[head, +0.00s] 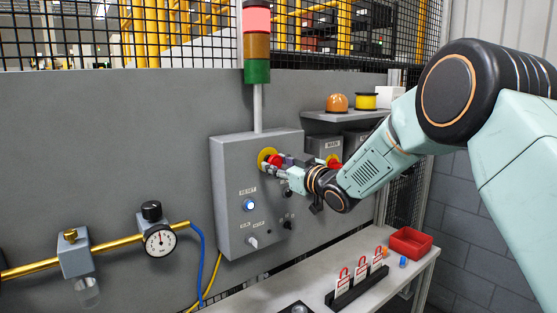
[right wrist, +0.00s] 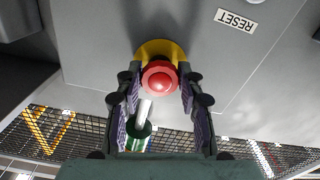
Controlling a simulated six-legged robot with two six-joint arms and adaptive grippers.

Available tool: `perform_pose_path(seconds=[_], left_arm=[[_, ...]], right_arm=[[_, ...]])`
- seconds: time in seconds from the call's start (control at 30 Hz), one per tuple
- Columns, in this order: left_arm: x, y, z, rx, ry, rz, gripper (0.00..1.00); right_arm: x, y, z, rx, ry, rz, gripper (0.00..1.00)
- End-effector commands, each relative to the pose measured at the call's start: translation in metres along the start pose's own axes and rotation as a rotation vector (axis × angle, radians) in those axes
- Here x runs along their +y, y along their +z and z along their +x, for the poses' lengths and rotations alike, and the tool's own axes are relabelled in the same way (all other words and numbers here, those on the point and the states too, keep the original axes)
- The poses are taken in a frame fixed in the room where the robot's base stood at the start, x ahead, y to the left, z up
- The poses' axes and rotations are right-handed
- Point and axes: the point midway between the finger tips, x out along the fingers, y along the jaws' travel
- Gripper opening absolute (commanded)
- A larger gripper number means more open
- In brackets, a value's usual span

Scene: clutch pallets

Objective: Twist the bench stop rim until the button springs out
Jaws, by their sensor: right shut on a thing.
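The bench stop is a red mushroom button on a yellow round collar (head: 264,158), set high on the front of a grey control box (head: 228,200). In the right wrist view the red button (right wrist: 159,78) sits between the two fingers, with the yellow collar (right wrist: 154,48) behind it. My right gripper (head: 279,163) is at the button, its fingers on either side of the rim; it also shows in the right wrist view (right wrist: 160,84). It is shut on the red button. In the head view the fingers partly cover the button. My left gripper is not in view.
Below the stop are a lit blue-white reset button (head: 249,204) and a selector knob (head: 252,242). A second red stop (head: 333,161) on yellow is at right, behind my wrist. A bench (head: 410,262) holds padlocks and a red bin (head: 410,242). A stack light (head: 257,45) rises above.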

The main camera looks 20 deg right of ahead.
Motion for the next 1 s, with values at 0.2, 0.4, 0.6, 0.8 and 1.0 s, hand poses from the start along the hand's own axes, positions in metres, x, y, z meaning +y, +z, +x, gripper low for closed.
perform_pose_path(seconds=[0.2, 0.4, 0.6, 0.8, 1.0], left_arm=[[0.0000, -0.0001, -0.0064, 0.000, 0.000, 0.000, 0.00], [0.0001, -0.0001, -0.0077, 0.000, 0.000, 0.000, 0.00], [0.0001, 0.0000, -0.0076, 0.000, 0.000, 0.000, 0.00], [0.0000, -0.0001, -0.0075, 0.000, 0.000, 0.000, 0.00], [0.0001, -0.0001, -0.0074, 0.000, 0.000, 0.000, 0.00]], right_arm=[[0.0034, -0.0104, 0.0011, 0.020, 0.004, 0.081, 0.06], [0.0039, -0.0106, 0.0012, 0.023, 0.005, 0.115, 0.06], [0.0044, -0.0113, 0.0013, 0.024, 0.006, 0.120, 0.06], [0.0046, -0.0112, 0.0012, 0.024, 0.006, 0.120, 0.06], [0.0036, -0.0081, 0.0008, 0.018, 0.005, 0.121, 0.55]])
